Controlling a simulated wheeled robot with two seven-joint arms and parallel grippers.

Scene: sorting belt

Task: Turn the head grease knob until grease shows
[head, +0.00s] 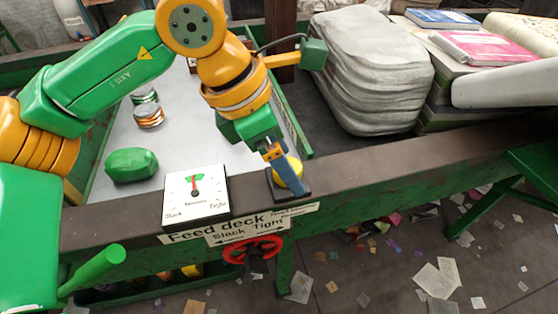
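A yellow knob (291,170) stands on a small dark base on the brown rim of the feed deck; I take it for the grease knob. My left gripper (286,178) comes down from above with its blue-grey fingers at the knob, partly covering it. The fingers overlap in this view, so I cannot tell whether they grip the knob or only stand beside it. No grease can be made out around the knob. My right gripper is not in view.
A white gauge (196,205) marked Slack and Tight has its needle near the middle, over a green patch. A red handwheel (254,249) sits below the rim. A green lump (132,165) and cans (148,115) lie on the belt. A grey bale (365,70) stands behind.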

